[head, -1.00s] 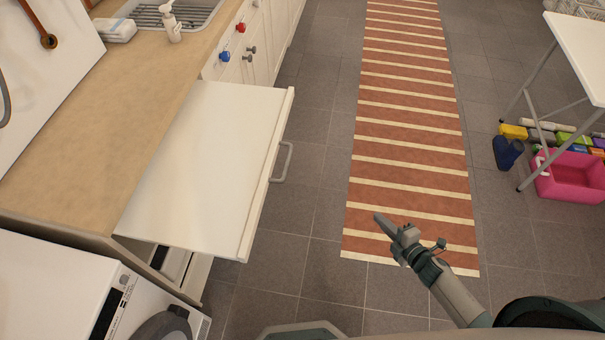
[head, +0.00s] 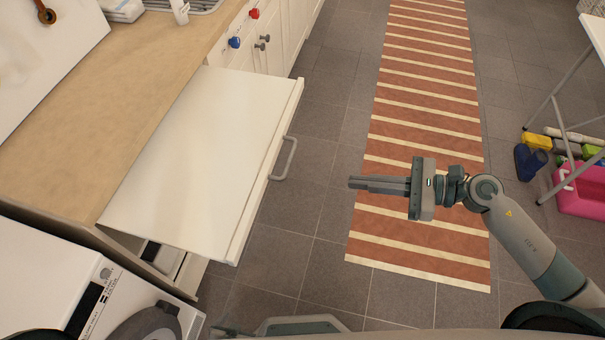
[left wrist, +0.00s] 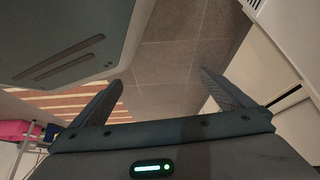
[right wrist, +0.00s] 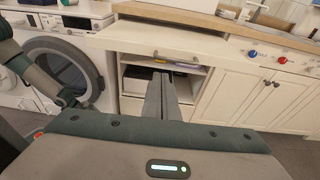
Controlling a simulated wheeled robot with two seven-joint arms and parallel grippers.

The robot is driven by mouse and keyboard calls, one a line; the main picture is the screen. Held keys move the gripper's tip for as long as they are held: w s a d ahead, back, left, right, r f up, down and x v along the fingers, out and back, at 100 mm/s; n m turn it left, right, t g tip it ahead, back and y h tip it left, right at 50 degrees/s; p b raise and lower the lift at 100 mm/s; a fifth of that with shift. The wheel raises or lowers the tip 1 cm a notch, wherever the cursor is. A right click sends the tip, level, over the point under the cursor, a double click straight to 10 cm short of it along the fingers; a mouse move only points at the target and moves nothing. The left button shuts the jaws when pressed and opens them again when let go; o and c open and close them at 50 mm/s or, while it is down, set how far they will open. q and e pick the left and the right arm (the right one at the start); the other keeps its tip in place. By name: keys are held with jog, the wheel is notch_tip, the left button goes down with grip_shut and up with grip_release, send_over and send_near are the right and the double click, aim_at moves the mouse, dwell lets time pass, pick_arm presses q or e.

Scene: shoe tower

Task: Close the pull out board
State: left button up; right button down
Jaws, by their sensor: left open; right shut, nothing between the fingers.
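The white pull out board (head: 200,150) sticks far out from under the beige counter in the head view. A grey bar handle (head: 285,160) is on its front edge. The board also shows in the right wrist view (right wrist: 190,46), ahead of my right gripper. My right gripper (head: 352,182) is shut and empty over the floor, its fingers pointing at the handle with a gap between. It also shows in the right wrist view (right wrist: 162,75). My left gripper (left wrist: 165,92) is open and empty in the left wrist view; it is mostly out of the head view.
A white washing machine (head: 75,285) stands beside the board. The counter (head: 100,110) runs behind it. Cabinet doors with red, blue and grey knobs lie beyond. A striped rug (head: 425,100) and a pink bin (head: 583,195) are to the right. The floor before the board is clear.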

aim_at(171, 148)
pick_arm(q)
jog(key=s+a+f+g+p, duration=0.1)
jog(key=s+a+g+p, duration=0.1)
jog(key=s, duration=0.7)
jog(key=s+a+f+g+y+p, duration=0.1)
jog(key=s+a+g+p, duration=0.2)
jog(key=s, duration=0.6)
jog(key=shift+a+y+p, duration=0.3)
jog(key=shift+a+p, duration=0.15)
jog(key=shift+a, duration=0.7)
pick_arm(e)
jog(key=x, duration=1.4)
jog(key=shift+w, duration=0.1)
